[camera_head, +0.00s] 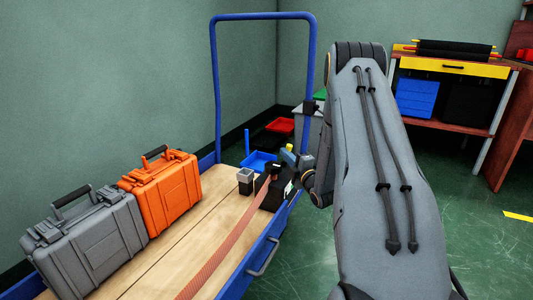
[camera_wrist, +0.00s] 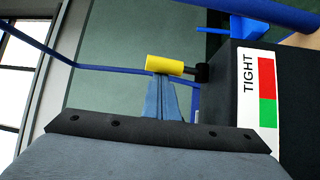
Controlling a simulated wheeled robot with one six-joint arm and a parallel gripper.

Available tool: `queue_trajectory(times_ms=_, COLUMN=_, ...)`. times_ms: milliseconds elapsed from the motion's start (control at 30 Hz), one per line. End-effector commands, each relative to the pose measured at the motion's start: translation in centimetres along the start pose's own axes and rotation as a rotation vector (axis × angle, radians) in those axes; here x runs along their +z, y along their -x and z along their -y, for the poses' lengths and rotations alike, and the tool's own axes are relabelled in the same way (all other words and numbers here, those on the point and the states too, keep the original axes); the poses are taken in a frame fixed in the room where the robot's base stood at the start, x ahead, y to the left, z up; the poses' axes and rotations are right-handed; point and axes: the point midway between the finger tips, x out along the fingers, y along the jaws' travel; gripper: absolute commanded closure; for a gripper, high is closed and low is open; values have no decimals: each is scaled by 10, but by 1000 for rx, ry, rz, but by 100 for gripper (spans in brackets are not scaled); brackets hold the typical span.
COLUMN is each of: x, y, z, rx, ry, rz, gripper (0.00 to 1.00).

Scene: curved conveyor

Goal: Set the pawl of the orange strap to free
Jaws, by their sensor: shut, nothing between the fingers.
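The orange strap (camera_head: 222,248) runs along the wooden cart bed to a black ratchet housing (camera_head: 273,194) at the bed's right side. In the wrist view the housing (camera_wrist: 221,85) bears a white label (camera_wrist: 267,88) with a red and a green patch; the word TIGHT stands beside the red one. A yellow knob (camera_wrist: 166,65) on a short black stem sticks out from the housing. My gripper (camera_wrist: 165,77) is shut and empty, its tips right at the knob; I cannot tell whether they touch. In the head view my gripper (camera_head: 291,157) is small and partly hidden beside the housing.
A grey case (camera_head: 88,245) and an orange case (camera_head: 163,195) stand on the cart's left. A small grey cup-like box (camera_head: 245,182) stands by the housing. The blue cart handle (camera_head: 213,90) rises behind. Open green floor lies right of my arm.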

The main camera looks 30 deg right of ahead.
Motion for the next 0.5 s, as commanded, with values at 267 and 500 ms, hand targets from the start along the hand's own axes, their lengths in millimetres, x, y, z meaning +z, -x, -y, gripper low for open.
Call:
queue_trajectory(times_ms=267, x=7, y=8, z=1, rx=-2, ry=1, rz=3, gripper=100)
queue_trajectory(times_ms=500, x=6, y=10, z=4, rx=-3, ry=0, rz=-1, gripper=100)
